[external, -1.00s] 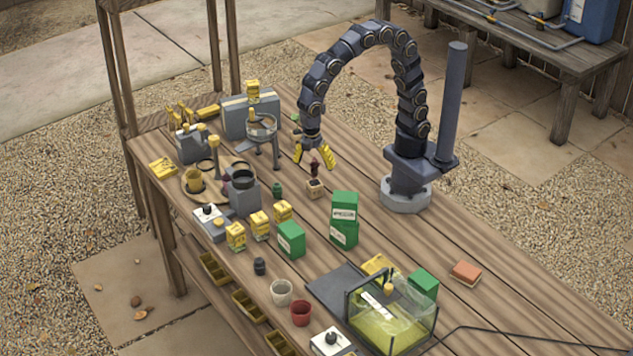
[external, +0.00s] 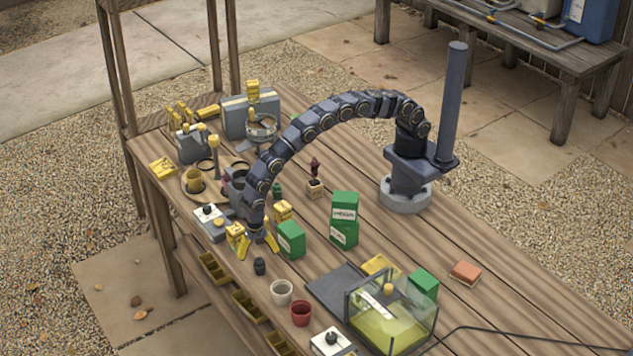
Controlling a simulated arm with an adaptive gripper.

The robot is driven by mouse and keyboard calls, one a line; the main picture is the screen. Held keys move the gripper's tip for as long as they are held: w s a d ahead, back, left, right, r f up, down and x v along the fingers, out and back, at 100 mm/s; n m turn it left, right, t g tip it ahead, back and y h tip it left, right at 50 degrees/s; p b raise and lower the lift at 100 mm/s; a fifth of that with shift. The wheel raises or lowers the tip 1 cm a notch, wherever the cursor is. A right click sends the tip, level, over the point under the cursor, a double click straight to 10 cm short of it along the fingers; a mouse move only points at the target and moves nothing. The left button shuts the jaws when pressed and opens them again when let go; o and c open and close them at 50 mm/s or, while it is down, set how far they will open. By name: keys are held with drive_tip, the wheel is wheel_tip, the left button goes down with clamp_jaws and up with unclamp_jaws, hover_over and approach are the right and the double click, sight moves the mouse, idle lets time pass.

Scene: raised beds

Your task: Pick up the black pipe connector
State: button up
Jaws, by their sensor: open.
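The black pipe connector (external: 259,266) is a small dark cylinder standing near the front edge of the wooden table. My gripper (external: 258,246) has yellow fingers and is open, just above and behind the connector in this view. I cannot tell whether a finger touches it. Nothing shows between the fingers. My arm arches over the table and partly hides the things behind the gripper.
A white pot (external: 282,292) and a red pot (external: 301,313) stand nearer the front. A glass tank (external: 391,318) stands at the right.

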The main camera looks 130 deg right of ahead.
sight(259, 259)
wheel_tip(259, 259, down, 6)
drive_tip(key=shift+r, duration=0.1)
drive_tip(key=c, duration=1.1)
